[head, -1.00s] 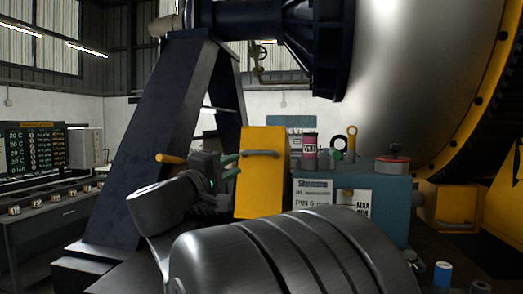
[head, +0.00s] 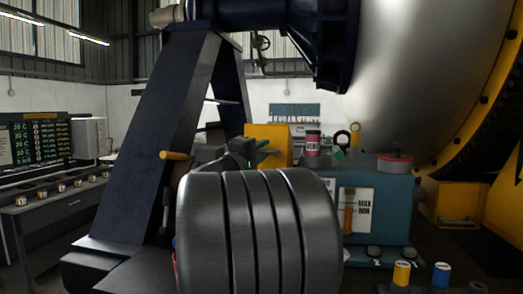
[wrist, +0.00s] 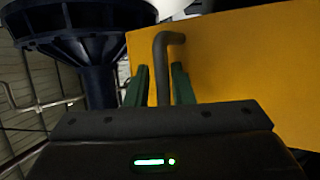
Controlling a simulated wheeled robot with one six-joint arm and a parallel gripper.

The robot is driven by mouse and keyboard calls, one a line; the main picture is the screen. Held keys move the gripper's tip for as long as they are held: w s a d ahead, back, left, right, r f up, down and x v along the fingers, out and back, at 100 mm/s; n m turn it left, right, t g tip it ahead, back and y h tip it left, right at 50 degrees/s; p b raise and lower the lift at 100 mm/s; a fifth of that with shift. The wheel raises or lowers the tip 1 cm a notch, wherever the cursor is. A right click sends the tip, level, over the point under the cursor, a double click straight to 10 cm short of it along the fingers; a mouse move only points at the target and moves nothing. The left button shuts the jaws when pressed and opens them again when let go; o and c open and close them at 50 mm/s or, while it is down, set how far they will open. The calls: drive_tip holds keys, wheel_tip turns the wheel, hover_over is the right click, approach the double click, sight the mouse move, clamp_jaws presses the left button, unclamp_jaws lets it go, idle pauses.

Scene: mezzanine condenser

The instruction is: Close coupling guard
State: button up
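The coupling guard is the yellow box-like cover (head: 268,132). In the head view its top shows beyond my arm, and its lower part is hidden. In the wrist view its yellow face (wrist: 245,65) fills the right side. Its grey bent handle (wrist: 161,62) stands out from that face. My gripper (wrist: 161,88) has its two green fingers apart, one on each side of the handle. A thin gap shows beside the handle, so the fingers look open around it rather than clamped. In the head view my gripper (head: 264,152) is small, in front of the guard and partly hidden by my arm.
A teal cabinet (head: 395,200) right of the guard carries a pink can (head: 312,146) and a red-lidded item (head: 395,163). A dark slanted support (head: 160,140) rises at left. An orange-tipped lever (head: 173,155) sticks out near my arm.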

sight(269, 157)
drive_tip(key=shift+c, duration=0.4)
clamp_jaws()
wheel_tip(269, 157, down, 3)
drive_tip(key=b, duration=0.5)
drive_tip(key=shift+w+f, duration=0.1)
drive_tip(key=shift+f, duration=0.1)
drive_tip(key=shift+r, duration=0.1)
drive_tip(key=shift+o, duration=0.4)
unclamp_jaws()
